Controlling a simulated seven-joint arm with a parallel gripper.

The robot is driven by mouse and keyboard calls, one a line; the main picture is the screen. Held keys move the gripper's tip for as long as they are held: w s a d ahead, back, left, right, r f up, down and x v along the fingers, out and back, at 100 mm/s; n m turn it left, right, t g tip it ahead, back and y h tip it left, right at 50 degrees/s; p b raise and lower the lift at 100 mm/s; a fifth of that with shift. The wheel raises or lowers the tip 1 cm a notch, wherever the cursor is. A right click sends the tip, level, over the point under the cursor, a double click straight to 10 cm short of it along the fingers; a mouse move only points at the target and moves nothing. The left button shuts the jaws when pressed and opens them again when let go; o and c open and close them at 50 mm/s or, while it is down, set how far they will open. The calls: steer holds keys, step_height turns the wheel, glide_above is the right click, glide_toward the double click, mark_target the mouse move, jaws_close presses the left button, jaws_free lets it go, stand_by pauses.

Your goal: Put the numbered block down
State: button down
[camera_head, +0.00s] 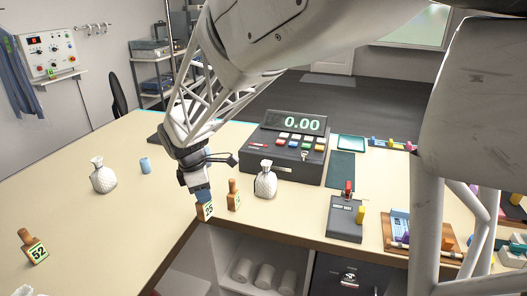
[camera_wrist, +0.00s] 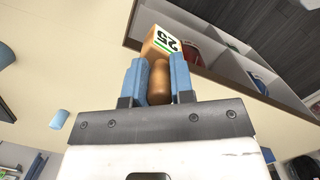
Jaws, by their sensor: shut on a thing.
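My gripper (camera_head: 202,193) has blue fingers shut on the round wooden handle of a numbered block (camera_head: 205,211). The block has a wooden body and a white label reading 25. In the wrist view the handle stands between my gripper's two blue fingers (camera_wrist: 160,82), with the block (camera_wrist: 163,43) beyond them. The block is at the counter's inner front corner; I cannot tell whether it touches the counter top (camera_head: 120,205). A second wooden-handled block (camera_head: 234,196) stands just right of it, and a block labelled 52 (camera_head: 36,248) is at the far left.
A white tied bag (camera_head: 265,183) stands right of the second block, before the register (camera_head: 287,148). Another white bag (camera_head: 103,178) and a blue cylinder (camera_head: 145,165) are on the left. Open shelving (camera_head: 225,245) lies below the edge. The left counter has free room.

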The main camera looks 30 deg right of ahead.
steer(key=s+d+m, duration=0.3)
steer(key=s+d, duration=0.6)
steer(key=d, duration=0.4)
steer(key=s+d+m, duration=0.3)
steer(key=s+d, duration=0.6)
steer(key=d, duration=0.4)
steer(key=shift+d+m+g+y, duration=0.3)
steer(key=shift+m+g, duration=0.1)
steer(key=shift+f, duration=0.1)
steer(key=w+d, duration=0.4)
steer(key=w, duration=0.3)
steer(key=w+d+f, duration=0.1)
steer(key=w+d, duration=0.3)
steer(key=w, duration=0.3)
steer(key=shift+f, duration=0.25)
steer(key=shift+f, duration=0.1)
steer(key=shift+f, duration=1.7)
steer(key=shift+f, duration=0.1)
